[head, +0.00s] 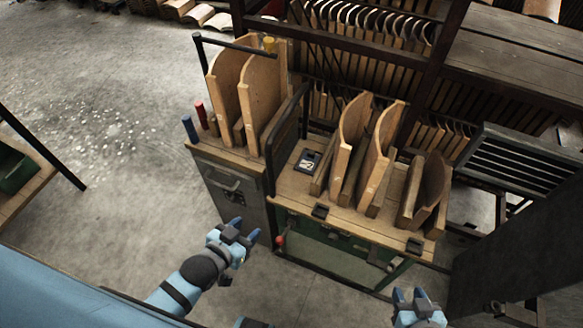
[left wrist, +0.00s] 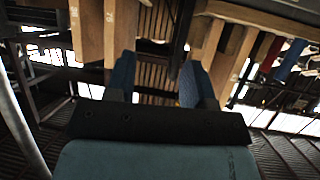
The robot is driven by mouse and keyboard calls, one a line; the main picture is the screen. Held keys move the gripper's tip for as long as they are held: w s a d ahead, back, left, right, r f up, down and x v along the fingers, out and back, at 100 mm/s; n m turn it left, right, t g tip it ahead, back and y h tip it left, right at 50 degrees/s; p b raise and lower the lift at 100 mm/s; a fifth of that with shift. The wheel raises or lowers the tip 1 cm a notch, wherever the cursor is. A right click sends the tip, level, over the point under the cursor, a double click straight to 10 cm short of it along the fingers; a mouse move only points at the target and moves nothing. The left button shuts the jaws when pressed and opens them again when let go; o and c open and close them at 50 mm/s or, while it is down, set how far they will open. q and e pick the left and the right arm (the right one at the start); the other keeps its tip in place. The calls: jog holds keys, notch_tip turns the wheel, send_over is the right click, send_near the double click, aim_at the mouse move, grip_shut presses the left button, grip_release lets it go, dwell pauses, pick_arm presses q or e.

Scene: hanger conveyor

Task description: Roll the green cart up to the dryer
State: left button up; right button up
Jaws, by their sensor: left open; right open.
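The green cart (head: 330,236) stands right of centre in the head view. It has a wooden top with upright curved wooden pieces (head: 376,150) and a black hoop handle (head: 270,160) at its left end. My left gripper (head: 245,230) is open and empty, in front of the carts and apart from the handle. In the left wrist view its two blue fingers (left wrist: 157,82) are spread with nothing between them. My right gripper (head: 409,294) is open and empty near the bottom edge, in front of the green cart's right end. I cannot identify the dryer for certain.
A grey cart (head: 232,192) with wooden pieces and its own black handle stands close on the green cart's left. Racks of wooden pieces (head: 340,60) stand behind. A dark slatted unit (head: 520,160) is at right. A wooden table (head: 30,190) is at left. Floor between is clear.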

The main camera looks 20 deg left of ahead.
aim_at(267, 163)
pick_arm(q)
jog(key=w+a+t+h+b, duration=0.2)
jog(key=w+a+t+b, duration=0.25)
jog(key=w, duration=0.55)
jog(key=shift+m, duration=0.3)
jog(key=x, duration=0.4)
jog(key=r+x, duration=0.1)
jog(key=x, duration=0.7)
jog(key=shift+w+a+r+p, duration=0.1)
jog(key=shift+r+p, duration=0.25)
jog(key=shift+p, duration=0.05)
jog(key=shift+w+d+f, duration=0.1)
jog(key=shift+w+d, duration=0.1)
jog(key=shift+w, duration=0.4)
pick_arm(e)
notch_tip(267, 163, down, 6)
jog(key=shift+a+r, duration=0.1)
pick_arm(q)
grip_shut()
pick_arm(e)
jog(key=shift+w+a+r, duration=0.1)
jog(key=shift+r, duration=0.05)
